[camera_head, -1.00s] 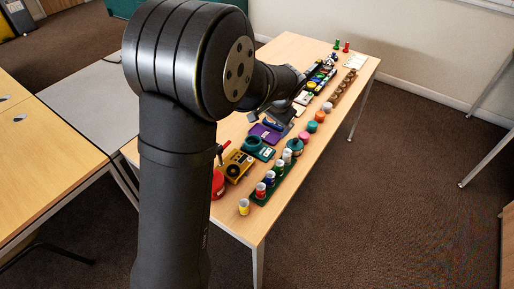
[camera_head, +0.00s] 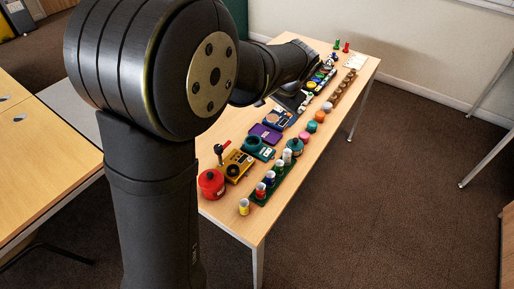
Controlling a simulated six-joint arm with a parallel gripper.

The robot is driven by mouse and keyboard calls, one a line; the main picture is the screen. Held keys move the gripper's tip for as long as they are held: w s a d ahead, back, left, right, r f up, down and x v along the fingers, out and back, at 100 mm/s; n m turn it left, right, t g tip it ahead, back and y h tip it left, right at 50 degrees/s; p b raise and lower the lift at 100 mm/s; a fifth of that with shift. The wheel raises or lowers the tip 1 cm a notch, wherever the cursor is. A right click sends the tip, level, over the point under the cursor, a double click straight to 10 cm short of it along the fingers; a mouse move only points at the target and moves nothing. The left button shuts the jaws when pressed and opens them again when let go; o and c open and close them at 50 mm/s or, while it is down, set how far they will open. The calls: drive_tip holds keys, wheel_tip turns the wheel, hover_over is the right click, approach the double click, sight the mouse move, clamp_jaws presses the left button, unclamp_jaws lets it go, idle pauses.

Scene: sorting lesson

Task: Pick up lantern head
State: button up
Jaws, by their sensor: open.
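I cannot tell which of the small objects on the long table (camera_head: 290,203) is the lantern head. Red and green upright figures (camera_head: 346,47) stand at the far end. A teal round jar (camera_head: 295,147) stands mid-table. My forearm reaches over the table's far left side. My gripper is not made out; my own arm links hide that area.
A green rack (camera_head: 263,201) holds several small paint pots, with a yellow pot (camera_head: 244,207) before it. A yellow box (camera_head: 238,165), teal case (camera_head: 258,148) and purple case (camera_head: 265,133) line the left side. A brown tray (camera_head: 341,88) lies far right. The right edge strip is bare.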

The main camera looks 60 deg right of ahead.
drive_tip(key=shift+v, duration=1.05)
drive_tip(key=c, duration=0.3)
drive_tip(key=n+g+h, duration=0.2)
drive_tip(key=n, duration=0.3)
approach(295, 143)
drive_tip(key=shift+n, duration=0.3)
drive_tip(key=x, duration=0.4)
drive_tip(key=shift+w+f, duration=0.2)
drive_tip(key=shift+s+x, duration=0.15)
drive_tip(key=shift+x, duration=1.4)
drive_tip(key=shift+s+x, duration=0.1)
drive_tip(key=shift+x, duration=1.45)
drive_tip(key=c, duration=1.1)
